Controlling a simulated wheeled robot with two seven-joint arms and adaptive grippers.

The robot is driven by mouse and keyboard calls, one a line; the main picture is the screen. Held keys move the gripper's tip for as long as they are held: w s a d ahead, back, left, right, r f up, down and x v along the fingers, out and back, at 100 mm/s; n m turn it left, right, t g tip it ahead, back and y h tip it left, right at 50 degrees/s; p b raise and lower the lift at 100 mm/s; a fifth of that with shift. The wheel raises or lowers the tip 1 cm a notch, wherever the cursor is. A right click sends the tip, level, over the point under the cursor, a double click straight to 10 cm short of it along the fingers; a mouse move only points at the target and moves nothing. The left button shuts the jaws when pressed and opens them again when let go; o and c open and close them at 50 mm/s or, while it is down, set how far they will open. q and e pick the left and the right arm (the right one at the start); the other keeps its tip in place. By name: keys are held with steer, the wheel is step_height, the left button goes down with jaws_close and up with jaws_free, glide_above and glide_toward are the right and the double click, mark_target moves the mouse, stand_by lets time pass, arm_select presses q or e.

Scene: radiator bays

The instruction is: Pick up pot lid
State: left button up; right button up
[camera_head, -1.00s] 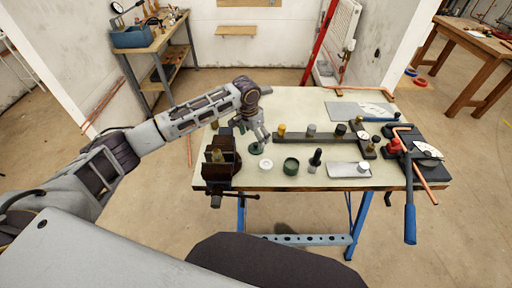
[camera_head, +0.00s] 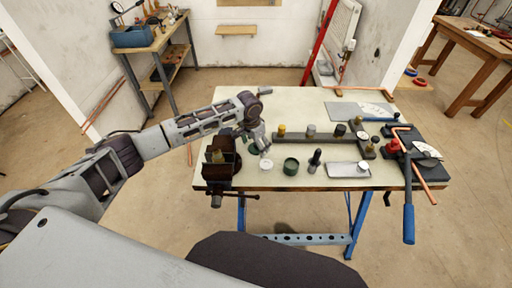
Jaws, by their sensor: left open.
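A small dark green disc, which looks like the pot lid (camera_head: 253,149), lies flat on the workbench (camera_head: 300,112) just right of the vise. An open dark green pot (camera_head: 291,166) stands to its right, nearer the front edge. A white round piece (camera_head: 265,166) lies left of the pot. My left gripper (camera_head: 266,147) is open and empty, pointing down low over the bench beside the green disc and partly covering it. I cannot tell whether its fingers touch anything. My right gripper is not in view.
A vise (camera_head: 221,163) is fixed at the bench's left front. A black brush-like item (camera_head: 315,160) stands right of the pot. A dark rail with several fittings (camera_head: 305,137) lies behind. A grey tray (camera_head: 343,169) and blue-handled bender (camera_head: 408,205) are at right.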

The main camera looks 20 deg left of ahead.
arm_select(q)
steer(key=c, duration=1)
steer(key=shift+r, duration=0.15)
steer(key=shift+c, duration=0.2)
steer(key=shift+r+b, duration=0.3)
steer(key=shift+r, duration=4.6)
steer(key=shift+r, duration=0.1)
